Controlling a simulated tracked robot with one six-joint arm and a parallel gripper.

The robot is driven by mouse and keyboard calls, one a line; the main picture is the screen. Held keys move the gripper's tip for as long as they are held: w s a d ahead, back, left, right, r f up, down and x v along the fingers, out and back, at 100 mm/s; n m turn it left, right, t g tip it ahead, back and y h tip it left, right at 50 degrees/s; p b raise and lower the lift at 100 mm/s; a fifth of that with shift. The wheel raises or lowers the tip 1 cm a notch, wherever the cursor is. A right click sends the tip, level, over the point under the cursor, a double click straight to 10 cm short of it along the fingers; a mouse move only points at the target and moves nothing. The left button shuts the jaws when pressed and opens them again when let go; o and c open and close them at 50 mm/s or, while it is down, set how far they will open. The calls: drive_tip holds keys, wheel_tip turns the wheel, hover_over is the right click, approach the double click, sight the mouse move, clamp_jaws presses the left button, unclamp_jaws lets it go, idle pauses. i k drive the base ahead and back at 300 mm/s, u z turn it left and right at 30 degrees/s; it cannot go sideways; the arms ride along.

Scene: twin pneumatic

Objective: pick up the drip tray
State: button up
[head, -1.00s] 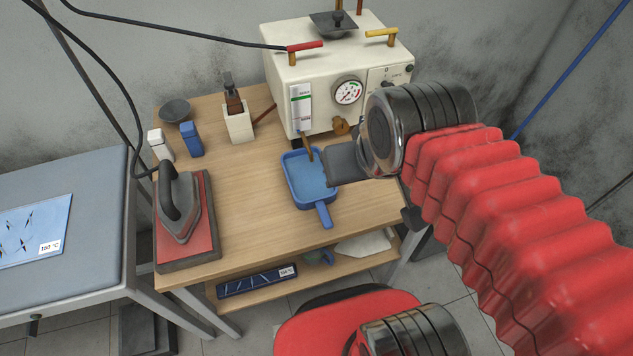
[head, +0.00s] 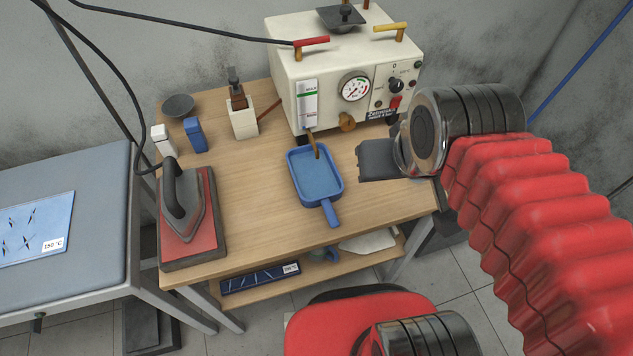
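The drip tray is a shallow blue tray (head: 318,180) with a short handle pointing to the front. It lies flat on the wooden table, below the brass-coloured spout at the front of the white boiler. My gripper (head: 364,161) is to the right of the tray, with a gap between them in the picture. It points left, and its dark grey end is seen from the side, so its fingers cannot be told apart. Nothing shows held in it. The height of my gripper over the table is hard to judge.
The white boiler (head: 340,60) stands behind the tray. An iron on a red pad (head: 205,245), a white holder (head: 242,120) and small blue (head: 195,135) and white bottles stand left. Bare table lies between iron and tray.

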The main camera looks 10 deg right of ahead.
sight(318, 183)
drive_tip(key=k, duration=1.8)
drive_tip(key=u, duration=1.35)
drive_tip(key=i, duration=1)
